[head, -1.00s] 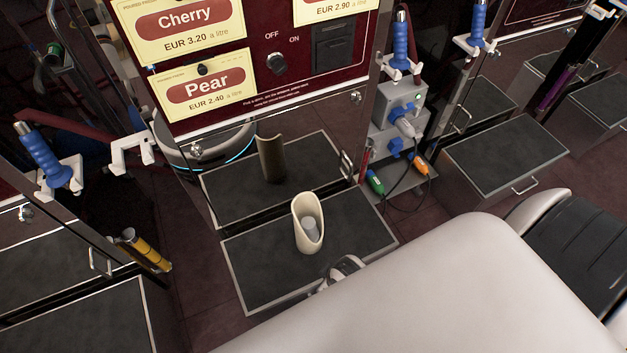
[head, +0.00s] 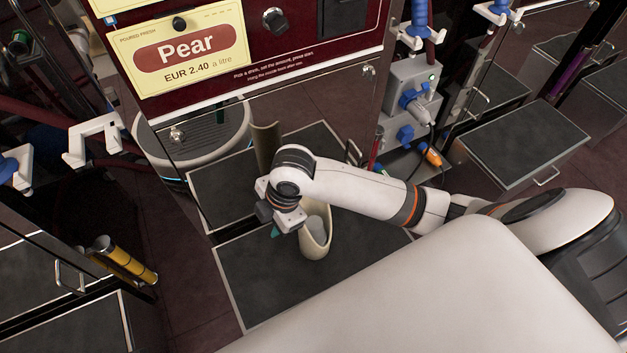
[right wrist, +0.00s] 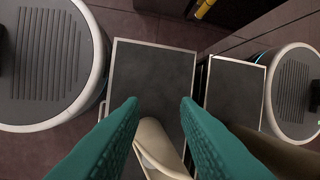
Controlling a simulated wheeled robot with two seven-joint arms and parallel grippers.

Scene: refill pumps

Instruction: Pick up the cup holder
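The cup holder (head: 317,246) is a cream, slant-cut, open-topped sleeve. It stands on the dark tray (head: 262,291) in front of the Pear machine, with a grey cylindrical piece inside. My right gripper (head: 277,229) is at its upper left, and the wrist hides part of its rim. In the right wrist view, the teal fingers (right wrist: 160,103) are spread wide. The cup holder (right wrist: 158,142) shows between them, low in the picture, with a gap to the left finger; contact with the right finger cannot be told. My left gripper is not in view.
The glossy machine front (head: 225,130) rises close behind the tray and mirrors the holder and tray. A grey box with plugs and cables (head: 411,90) is on the right. A yellow cylinder (head: 125,259) is at the left. The tray's front left is clear.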

